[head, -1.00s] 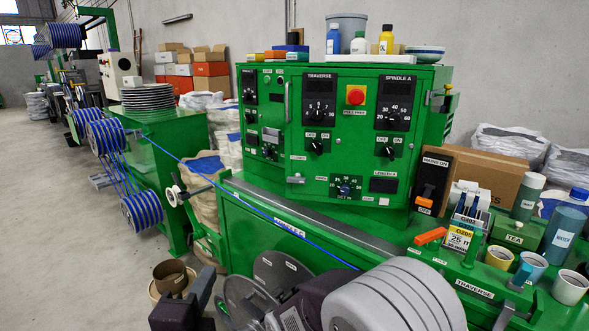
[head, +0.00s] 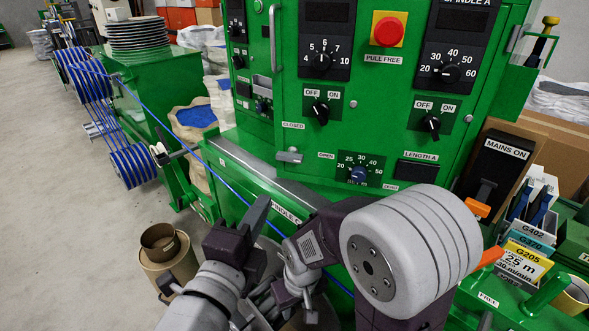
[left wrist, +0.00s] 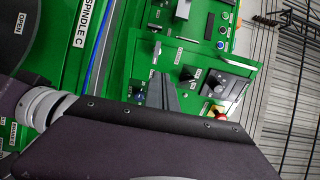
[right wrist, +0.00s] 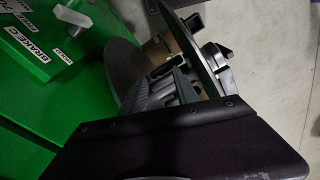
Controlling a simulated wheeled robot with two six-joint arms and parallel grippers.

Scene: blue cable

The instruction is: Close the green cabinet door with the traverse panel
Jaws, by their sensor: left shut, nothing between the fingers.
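The green cabinet (head: 262,112) fills the middle of the head view. Its traverse panel (head: 325,92) carries dials, a red button and a vertical handle (head: 275,42) near its left edge. A small latch (head: 289,156) sits low, between the CLOSED and OPEN labels. I cannot tell for sure how far the door stands open. In the left wrist view, a green panel (left wrist: 222,62) appears to jut out edge-on. My left gripper (head: 259,213) is shut and empty, below and in front of the latch, apart from the door. My right gripper (right wrist: 160,88) points down by dark reels; its jaws are unclear.
A blue cable (head: 232,190) runs from the spools (head: 132,165) at left, past the green SPINDLE C beam. A brown pot (head: 160,243) stands lower left. Binders and boxes (head: 525,250) crowd the right side.

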